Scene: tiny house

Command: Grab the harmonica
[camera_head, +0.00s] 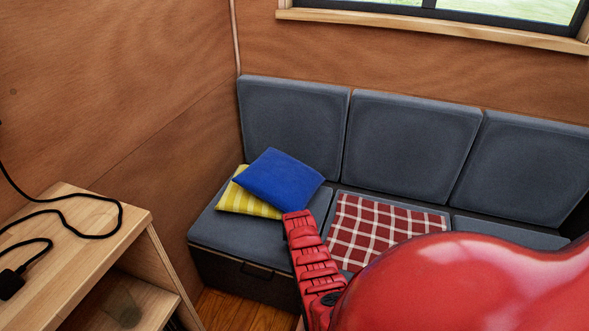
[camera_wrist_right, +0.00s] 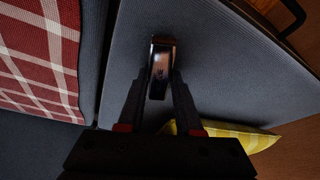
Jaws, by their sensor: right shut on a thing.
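The harmonica (camera_wrist_right: 161,65), a small dark, shiny bar with a metallic end, shows in the right wrist view. My right gripper (camera_wrist_right: 160,84) is shut on it, with one dark finger on each side. Behind it is the grey seat cushion (camera_wrist_right: 225,75); I cannot tell whether the harmonica still touches it. In the head view my red arm hides the harmonica and the right gripper. My left gripper is in neither view.
A blue pillow (camera_head: 278,180) and a yellow striped pillow (camera_head: 240,205) lie on the sofa's left seat. A red checked cloth (camera_head: 375,228) lies on the middle seat. A wooden shelf unit (camera_head: 85,250) with a black cable stands at the left.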

